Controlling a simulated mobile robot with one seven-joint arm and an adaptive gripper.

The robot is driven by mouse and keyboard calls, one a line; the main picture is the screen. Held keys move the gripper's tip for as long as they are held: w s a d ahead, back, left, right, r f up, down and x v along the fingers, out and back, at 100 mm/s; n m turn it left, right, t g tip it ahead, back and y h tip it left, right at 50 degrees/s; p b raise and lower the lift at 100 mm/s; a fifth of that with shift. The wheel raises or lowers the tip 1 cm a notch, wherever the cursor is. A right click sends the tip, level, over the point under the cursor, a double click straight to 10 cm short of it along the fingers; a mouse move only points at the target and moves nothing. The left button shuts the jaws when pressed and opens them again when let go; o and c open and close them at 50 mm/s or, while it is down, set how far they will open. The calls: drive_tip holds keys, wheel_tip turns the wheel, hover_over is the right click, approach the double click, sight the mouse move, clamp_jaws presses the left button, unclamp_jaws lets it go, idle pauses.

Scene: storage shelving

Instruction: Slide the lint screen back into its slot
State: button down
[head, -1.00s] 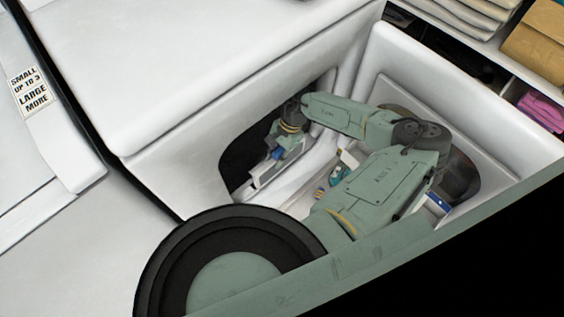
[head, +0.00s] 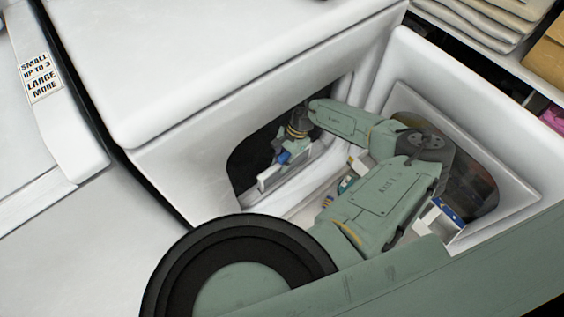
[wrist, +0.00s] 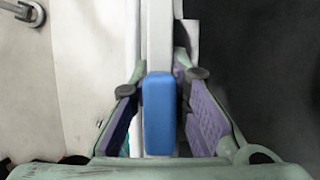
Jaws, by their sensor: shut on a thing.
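My gripper (head: 286,153) is inside the round door opening of the white dryer (head: 185,170), at its lower rim. It is shut on the lint screen by its blue handle (head: 284,158). In the wrist view the blue handle (wrist: 159,112) stands between the purple finger pads of my gripper (wrist: 161,85). A narrow white strip (wrist: 159,35), seemingly the lint screen's frame, runs straight up the picture from the handle. The slot cannot be clearly made out, and I cannot tell whether the screen's end is in it.
The dryer's open door (head: 515,165), with a dark window, stands right of my arm. The drum inside (head: 250,160) is dark. Shelving with folded cloths (head: 490,20) is at the upper right. A sign (head: 40,80) is on the neighbouring machine at left.

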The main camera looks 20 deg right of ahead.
sight(289, 154)
drive_tip(key=shift+f, duration=0.15)
drive_tip(key=shift+f+b, duration=1.7)
drive_tip(key=shift+f, duration=0.2)
drive_tip(key=c, duration=1.4)
unclamp_jaws()
drive_tip(key=shift+c, duration=0.2)
drive_tip(key=v, duration=0.7)
drive_tip(key=shift+d+r, duration=0.1)
drive_tip(key=shift+r, duration=0.15)
